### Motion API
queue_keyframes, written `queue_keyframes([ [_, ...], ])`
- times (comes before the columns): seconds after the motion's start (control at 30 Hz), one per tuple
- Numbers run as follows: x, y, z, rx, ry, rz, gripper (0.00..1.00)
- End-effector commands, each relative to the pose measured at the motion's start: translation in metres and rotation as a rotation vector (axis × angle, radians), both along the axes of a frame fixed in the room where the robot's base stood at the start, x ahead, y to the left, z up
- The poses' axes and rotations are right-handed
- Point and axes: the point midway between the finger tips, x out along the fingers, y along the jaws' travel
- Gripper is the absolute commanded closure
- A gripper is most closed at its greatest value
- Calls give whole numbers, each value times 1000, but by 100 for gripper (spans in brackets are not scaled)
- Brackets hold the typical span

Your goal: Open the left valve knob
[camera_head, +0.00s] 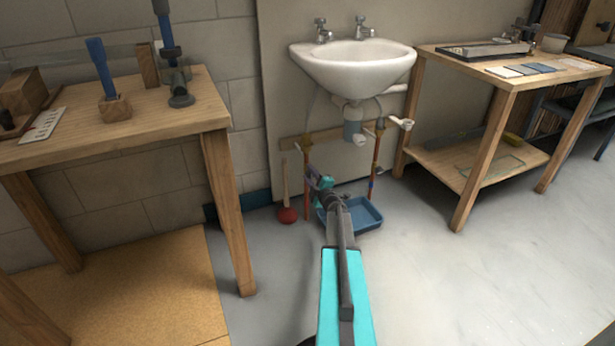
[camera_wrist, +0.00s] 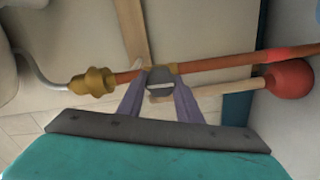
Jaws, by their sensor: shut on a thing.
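The left valve knob (camera_wrist: 160,76) shows in the wrist view as a small grey piece on the orange-brown left pipe (camera_wrist: 215,65). My gripper (camera_wrist: 159,93) is shut on this knob, with a purple finger on either side of it. A brass fitting (camera_wrist: 93,82) sits on the same pipe to the left. In the head view my gripper (camera_head: 318,180) is low under the sink, at the left pipe (camera_head: 307,195). There it hides the knob. How far the knob is turned cannot be told.
A white sink (camera_head: 352,68) hangs above. A red plunger (camera_head: 287,214) stands left of my gripper, close to the pipe. A blue tray (camera_head: 368,219) lies on the floor below. The right pipe (camera_head: 376,160) runs to the right. Wooden tables (camera_head: 215,110) (camera_head: 510,82) flank the space.

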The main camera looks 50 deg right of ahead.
Motion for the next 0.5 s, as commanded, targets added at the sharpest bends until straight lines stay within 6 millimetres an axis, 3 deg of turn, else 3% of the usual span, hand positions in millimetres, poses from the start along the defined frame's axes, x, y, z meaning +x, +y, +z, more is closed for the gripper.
queue_keyframes([
  [0.07, 2, 6, 0, -3, -1, 12, 91],
  [0.1, 2, 6, 0, -3, -1, 12, 67],
  [0.2, 1, 5, -1, -1, 0, 9, 50],
  [0.5, 0, 2, -1, 1, -1, 4, 49],
])
